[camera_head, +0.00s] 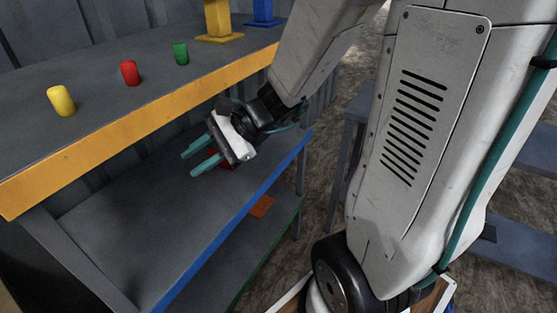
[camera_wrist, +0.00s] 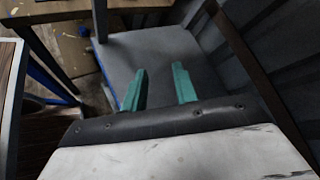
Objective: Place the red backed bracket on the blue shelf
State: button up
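The blue shelf (camera_head: 150,225) is the middle level of the bench, a grey board with a blue front edge. It also shows in the wrist view (camera_wrist: 165,48). My gripper (camera_head: 198,161) is above this shelf toward its right end, teal fingers pointing left. The fingers are apart with nothing visible between them, also in the wrist view (camera_wrist: 160,84). A small red piece (camera_head: 228,163), possibly the red backed bracket, shows just below and behind my gripper, which hides most of it; it appears to be on the blue shelf. I cannot make out its shape.
The bench top (camera_head: 110,120) with its yellow edge overhangs the shelf. Yellow (camera_head: 61,101), red (camera_head: 130,73) and green (camera_head: 181,54) cylinders stand on it. An orange-red flat piece (camera_head: 262,206) lies on the lower, green-edged shelf (camera_head: 235,262). The left of the blue shelf is clear.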

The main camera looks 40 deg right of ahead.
jog(key=s+r+n+g+h, duration=0.3)
jog(key=s+n+g+h, duration=0.2)
jog(key=s+n, duration=0.6)
jog(key=s+d+r+n+t+h, duration=0.1)
jog(key=s+d+r+n+h, duration=0.2)
jog(key=s+d+h, duration=0.3)
jog(key=shift+s+d+n, duration=0.25)
jog(key=shift+d+n, duration=0.1)
jog(key=shift+n, duration=0.35)
